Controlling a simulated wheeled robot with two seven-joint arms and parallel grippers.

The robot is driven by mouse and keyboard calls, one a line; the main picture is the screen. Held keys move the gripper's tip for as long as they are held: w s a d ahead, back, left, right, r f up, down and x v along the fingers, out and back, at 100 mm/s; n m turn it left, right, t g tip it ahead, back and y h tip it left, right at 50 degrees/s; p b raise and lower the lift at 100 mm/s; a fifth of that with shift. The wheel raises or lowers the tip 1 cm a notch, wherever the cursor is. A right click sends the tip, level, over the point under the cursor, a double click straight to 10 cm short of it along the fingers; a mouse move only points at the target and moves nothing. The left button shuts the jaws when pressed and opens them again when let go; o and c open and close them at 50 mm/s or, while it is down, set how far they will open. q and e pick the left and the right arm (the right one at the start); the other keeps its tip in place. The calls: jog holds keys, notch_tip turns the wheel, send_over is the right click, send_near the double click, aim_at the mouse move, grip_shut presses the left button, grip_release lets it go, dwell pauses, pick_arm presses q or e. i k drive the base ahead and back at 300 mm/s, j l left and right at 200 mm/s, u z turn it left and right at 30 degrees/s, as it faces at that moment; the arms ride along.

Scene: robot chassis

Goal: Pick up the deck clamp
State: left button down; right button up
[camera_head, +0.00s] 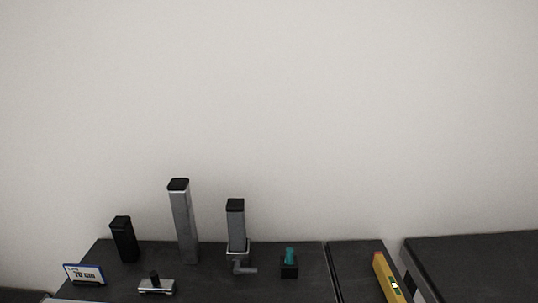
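Two things in the head view could be the deck clamp, and I cannot tell which. One is a silver collar with a side lever (240,265), at the foot of a grey black-capped post (237,228). The other is a low silver piece with a black knob (156,286), lying near the front left of the dark table (215,285). Neither of my grippers shows in this view.
A taller grey post (184,225) and a short black post (124,240) stand at the back left. A "70 cm" sign (84,274) is at the left edge. A teal-topped black block (289,264) stands right of centre. A yellow level (388,278) lies further right.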

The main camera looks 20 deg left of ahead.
aim_at(154, 284)
jog(key=u, duration=1.65)
jog(key=j, duration=0.35)
jog(key=i+j+u, duration=0.15)
jog(key=j, duration=0.6)
jog(key=i+j+u, duration=0.1)
jog(key=j, duration=0.25)
jog(key=i, duration=0.05)
